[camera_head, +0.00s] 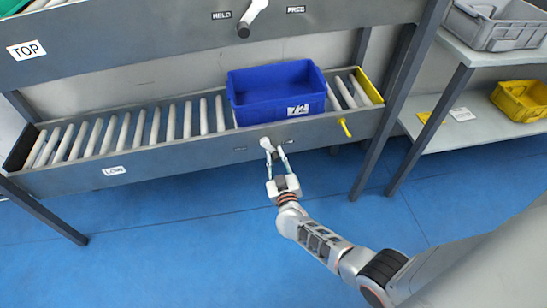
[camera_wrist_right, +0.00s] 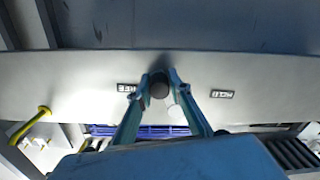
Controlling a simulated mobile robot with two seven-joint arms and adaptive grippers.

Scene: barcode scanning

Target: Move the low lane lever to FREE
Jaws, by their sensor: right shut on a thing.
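The low lane lever (camera_head: 266,143) is a white handle on the front rail of the low lane (camera_head: 180,157), below the blue crate. My right gripper (camera_head: 274,154) reaches up to it and is shut on it. In the right wrist view, which looks upside down, a dark round end of the lever (camera_wrist_right: 159,86) sits between the fingertips of my right gripper (camera_wrist_right: 160,80). A white part shows beside the right finger. The FREE label (camera_wrist_right: 126,88) is left of the fingers there and the HELD label (camera_wrist_right: 222,93) right. The lever's exact angle is hard to tell. My left gripper is out of view.
A blue crate (camera_head: 275,108) stands on the low lane's rollers. A yellow handle (camera_head: 345,128) sticks out right of the lever. The top lane (camera_head: 130,49) with its own lever (camera_head: 252,16) is above. A shelf with bins stands at right. The blue floor in front is clear.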

